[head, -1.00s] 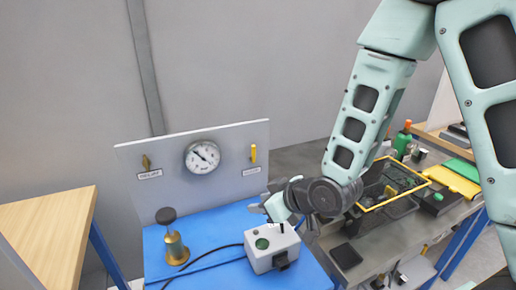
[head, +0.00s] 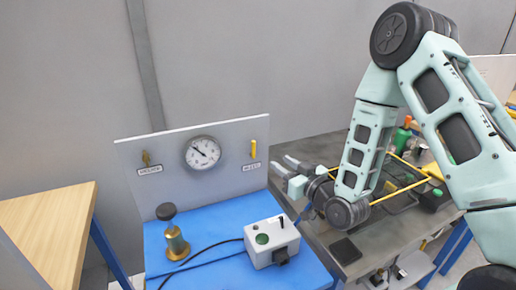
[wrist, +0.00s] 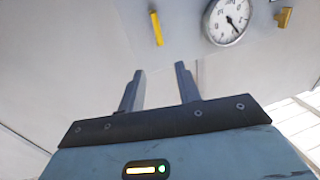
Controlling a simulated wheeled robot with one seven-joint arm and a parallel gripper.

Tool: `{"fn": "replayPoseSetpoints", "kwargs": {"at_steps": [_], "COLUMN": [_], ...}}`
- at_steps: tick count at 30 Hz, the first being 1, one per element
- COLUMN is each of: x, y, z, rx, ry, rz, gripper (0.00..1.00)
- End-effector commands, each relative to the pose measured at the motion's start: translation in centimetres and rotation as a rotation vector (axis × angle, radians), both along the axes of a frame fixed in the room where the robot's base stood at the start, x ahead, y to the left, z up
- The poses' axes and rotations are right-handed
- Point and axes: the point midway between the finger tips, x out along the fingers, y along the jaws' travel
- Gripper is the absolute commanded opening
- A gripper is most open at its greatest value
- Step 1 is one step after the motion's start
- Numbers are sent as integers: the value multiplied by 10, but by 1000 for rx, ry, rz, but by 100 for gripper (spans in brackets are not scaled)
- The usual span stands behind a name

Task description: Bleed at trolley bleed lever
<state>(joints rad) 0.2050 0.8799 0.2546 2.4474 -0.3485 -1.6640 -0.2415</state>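The bleed lever is a yellow handle (head: 253,149) standing upright at the right side of the grey panel, above a small label (head: 252,166) that seems to read BLEED. It also shows in the wrist view (wrist: 156,29), upper left, beyond my fingertips. My gripper (head: 284,166) is to the right of the panel, lower than the handle and apart from it. In the wrist view my gripper (wrist: 160,70) has its two fingers spread with nothing between them. A round gauge (head: 202,153) sits mid-panel; it also shows in the wrist view (wrist: 228,20).
A brass lever (head: 146,158) is at the panel's left. A brass fitting with a dark knob (head: 176,241) and a white box (head: 271,241) with a black cable stand on the blue trolley top (head: 215,222). A cluttered grey bench (head: 318,232) is at right; a wooden table (head: 48,225) at left.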

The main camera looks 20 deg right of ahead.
Motion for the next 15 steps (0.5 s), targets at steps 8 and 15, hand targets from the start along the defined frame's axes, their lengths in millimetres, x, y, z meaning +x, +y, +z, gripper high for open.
{"fn": "replayPoseSetpoints", "kwargs": {"at_steps": [8, 15], "x": [54, 96], "y": [18, 32], "z": [6, 5], "rx": [0, 0], "ry": [-1, 0], "rz": [1, -1], "gripper": [34, 34]}}
